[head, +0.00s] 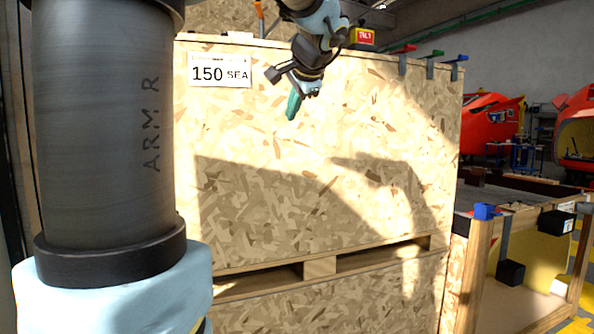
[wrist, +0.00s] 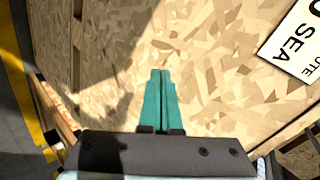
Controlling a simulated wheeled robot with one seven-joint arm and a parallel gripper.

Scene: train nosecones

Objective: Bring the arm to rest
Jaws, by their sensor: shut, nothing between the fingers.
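My gripper (head: 293,105) hangs from my arm in front of the upper part of a large chipboard crate (head: 300,150) in the head view. Its teal fingers point down and lie together, with nothing between them. In the wrist view the two fingers of my gripper (wrist: 160,75) are side by side over the crate's face (wrist: 215,75). I cannot tell how far the fingertips are from the board. A thick dark link of my arm fills the left of the head view.
A white label (head: 219,70) reading "150 SEA" is on the crate's upper left. A wooden frame bench (head: 478,265) stands at right. Red nosecones (head: 487,120) stand farther back.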

